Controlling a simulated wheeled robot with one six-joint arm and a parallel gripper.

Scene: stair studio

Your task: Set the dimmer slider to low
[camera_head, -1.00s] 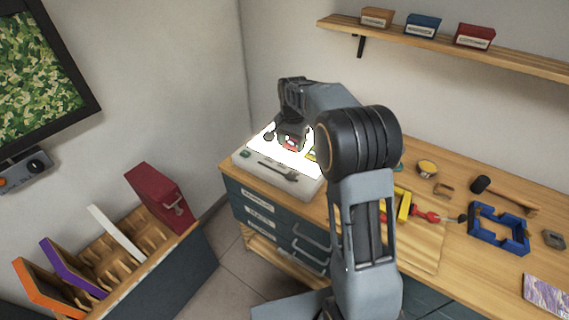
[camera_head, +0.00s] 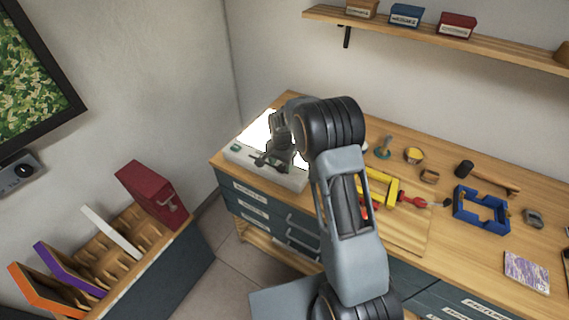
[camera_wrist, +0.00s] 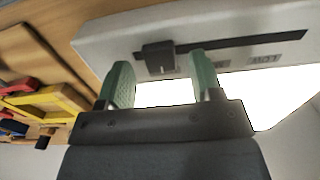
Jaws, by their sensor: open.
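The white light box (camera_head: 294,181) stands at the left end of the workbench, its panel (camera_head: 258,128) glowing bright white. In the wrist view, the box's front strip (camera_wrist: 110,40) carries a long dark slot (camera_wrist: 250,44) with the dark dimmer knob (camera_wrist: 157,57) near the slot's left end. My gripper (camera_wrist: 161,78) is open, its two green fingertips on either side of the knob in the picture. I cannot tell whether they touch it. In the head view, my gripper (camera_head: 268,162) is over the box's front strip and hides much of the slider.
The bench to the right holds a yellow clamp (camera_head: 378,188), a blue frame (camera_head: 482,210), a mallet (camera_head: 487,178) and small items. A shelf (camera_head: 440,38) with boxes hangs above. A wooden rack (camera_head: 105,245) with a red binder (camera_head: 150,195) stands at the left.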

